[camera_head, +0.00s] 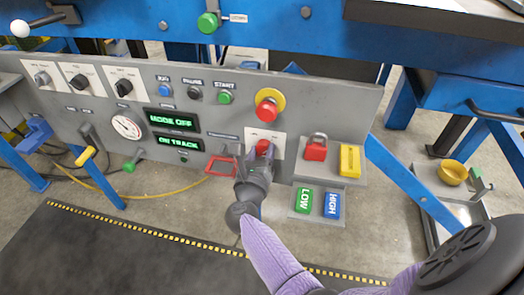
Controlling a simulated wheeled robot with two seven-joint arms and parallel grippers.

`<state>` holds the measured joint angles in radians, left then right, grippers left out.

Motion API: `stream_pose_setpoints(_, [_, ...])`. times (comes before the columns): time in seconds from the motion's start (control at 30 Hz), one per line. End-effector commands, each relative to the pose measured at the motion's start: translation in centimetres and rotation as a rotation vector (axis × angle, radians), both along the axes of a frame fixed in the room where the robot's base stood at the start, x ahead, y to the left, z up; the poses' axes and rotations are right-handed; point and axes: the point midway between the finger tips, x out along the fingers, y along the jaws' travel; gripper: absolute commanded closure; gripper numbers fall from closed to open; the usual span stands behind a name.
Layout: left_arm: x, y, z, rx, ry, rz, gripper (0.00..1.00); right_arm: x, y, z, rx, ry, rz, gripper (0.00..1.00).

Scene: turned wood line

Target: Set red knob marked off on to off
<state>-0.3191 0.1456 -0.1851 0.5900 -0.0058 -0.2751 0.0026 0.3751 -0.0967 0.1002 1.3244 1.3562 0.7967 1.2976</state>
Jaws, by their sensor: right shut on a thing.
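The red knob (263,146) sits on a white plate (278,142) low on the right part of the grey control panel, below the red mushroom button. My right gripper (261,158) reaches up to the knob from below and is shut on it. The gripper covers the knob's lower part, so its pointing direction cannot be told. The lettering on the plate is too small to read. My left gripper is not in view.
A red mushroom button (268,106) on a yellow ring is just above. A red padlock (316,148) and a yellow block (349,161) are close on the right. A red frame (221,166) is close on the left. A green display (172,121) reads MODE OFF.

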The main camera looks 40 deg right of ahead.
Motion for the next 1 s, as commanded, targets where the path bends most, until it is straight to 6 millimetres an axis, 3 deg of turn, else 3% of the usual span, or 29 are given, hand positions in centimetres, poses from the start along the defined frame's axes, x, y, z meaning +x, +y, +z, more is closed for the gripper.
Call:
stream_pose_setpoints(0.4, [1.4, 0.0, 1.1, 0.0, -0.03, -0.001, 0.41, 0.1, 0.1, 0.2, -0.226, 0.268, 0.001, 1.0])
stream_pose_setpoints(1.0, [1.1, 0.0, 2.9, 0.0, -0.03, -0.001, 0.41, 0.2, 0.2, 0.0, -0.598, 0.702, 0.003, 1.0])
